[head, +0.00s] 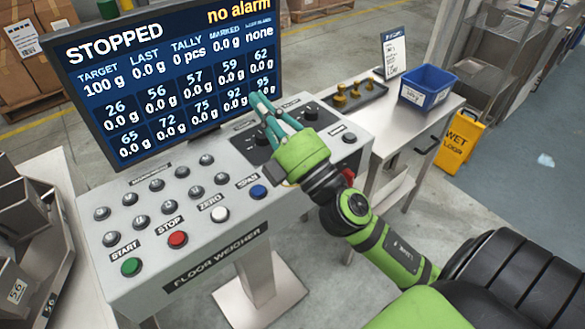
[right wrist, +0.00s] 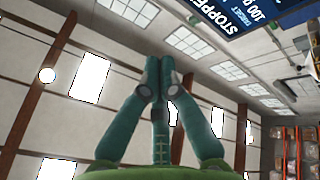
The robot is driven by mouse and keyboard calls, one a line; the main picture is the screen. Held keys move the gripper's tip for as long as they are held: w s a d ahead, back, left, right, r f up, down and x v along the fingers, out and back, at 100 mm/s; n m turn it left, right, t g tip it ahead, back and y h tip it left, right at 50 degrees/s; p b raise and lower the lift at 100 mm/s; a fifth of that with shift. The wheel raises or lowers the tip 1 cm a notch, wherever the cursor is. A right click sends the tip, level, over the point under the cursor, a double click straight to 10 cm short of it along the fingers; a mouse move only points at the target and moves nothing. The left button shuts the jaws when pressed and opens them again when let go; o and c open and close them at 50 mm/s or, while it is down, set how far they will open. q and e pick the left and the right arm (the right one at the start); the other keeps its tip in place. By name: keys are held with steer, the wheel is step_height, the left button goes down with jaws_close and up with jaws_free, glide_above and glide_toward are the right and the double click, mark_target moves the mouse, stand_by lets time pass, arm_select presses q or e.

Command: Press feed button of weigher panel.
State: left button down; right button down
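The weigher panel (head: 222,240) is a grey sloped box marked FLOOR WEIGHER. It bears a green START button (head: 131,266), a red STOP button (head: 177,239), a white ZERO button (head: 220,214) and a blue SPAN button (head: 258,191). A dark button (head: 349,138) sits at its right end; its small label is not readable to me. I cannot make out a feed label. My right gripper (head: 261,105) is over the panel's back right part, its teal fingers pointing at the screen's lower edge. In the right wrist view the fingertips (right wrist: 159,82) are together and empty. My left gripper is not visible.
A screen (head: 165,75) reading STOPPED and no alarm stands behind the panel. Dark knobs (head: 310,111) lie right of my gripper. A steel table (head: 425,118) at right bears a blue bin (head: 428,86) and a tray of brass weights. A yellow wet-floor sign (head: 460,140) stands beyond.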

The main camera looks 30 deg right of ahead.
steer(key=s+a+f+n+g+y, duration=0.2)
steer(key=a+n+g+y, duration=0.9)
steer(key=n, duration=1)
steer(key=w+d+f+g+h, duration=0.1)
steer(key=d+f+h, duration=0.3)
steer(key=d, duration=0.6)
steer(key=w+d+f+n+g+h, duration=0.1)
steer(key=w+d+f+g+h, duration=0.1)
steer(key=d+h, duration=0.7)
step_height(320, 180, down, 2)
steer(key=shift+w+d, duration=0.35)
steer(key=shift+w, duration=0.4)
steer(key=shift+f, duration=0.1)
step_height(320, 180, down, 8)
steer(key=b, duration=0.5)
steer(key=shift+f+b, duration=0.35)
steer(key=shift+b, duration=0.3)
